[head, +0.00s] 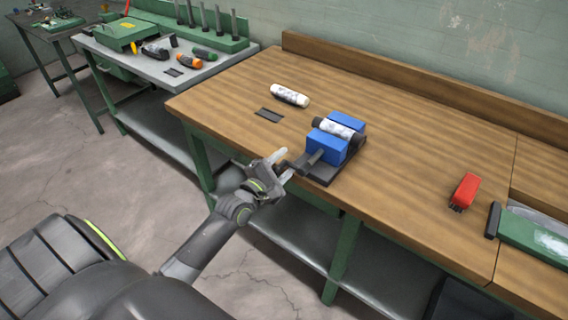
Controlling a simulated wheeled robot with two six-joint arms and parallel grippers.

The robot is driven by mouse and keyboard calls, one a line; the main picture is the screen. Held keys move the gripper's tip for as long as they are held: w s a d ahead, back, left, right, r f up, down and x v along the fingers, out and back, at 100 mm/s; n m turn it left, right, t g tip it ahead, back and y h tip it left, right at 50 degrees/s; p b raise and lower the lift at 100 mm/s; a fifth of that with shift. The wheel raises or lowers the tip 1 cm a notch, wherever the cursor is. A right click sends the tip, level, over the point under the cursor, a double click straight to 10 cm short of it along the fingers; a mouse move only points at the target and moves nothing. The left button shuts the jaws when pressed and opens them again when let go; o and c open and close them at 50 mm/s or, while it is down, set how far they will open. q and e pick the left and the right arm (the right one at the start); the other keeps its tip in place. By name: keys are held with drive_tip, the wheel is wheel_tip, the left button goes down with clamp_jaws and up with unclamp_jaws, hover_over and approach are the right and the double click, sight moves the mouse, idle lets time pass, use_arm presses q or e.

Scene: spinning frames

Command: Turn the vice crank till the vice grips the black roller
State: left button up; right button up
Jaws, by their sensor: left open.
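The vice, with blue jaws (326,146) on a dark base, stands near the front edge of the wooden workbench. A roller (337,129) with a whitish, marked middle and dark ends lies between the blue jaws. Whether the jaws touch it I cannot tell. The crank (299,163) is on the near left side of the vice, partly hidden by my gripper. My left gripper (283,165) is open at the crank, at the bench edge. Whether its fingers touch the crank I cannot tell. My right gripper is not in view.
Another whitish roller (289,95) and a flat dark piece (269,115) lie behind the vice on the bench (420,130). A red object (465,191) and a green tool (535,233) lie at the right. Bench space between them and the vice is clear.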

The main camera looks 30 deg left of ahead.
use_arm(q)
drive_tip(key=c, duration=0.9)
drive_tip(key=shift+w+r+m, duration=0.1)
drive_tip(key=shift+r+m, duration=0.2)
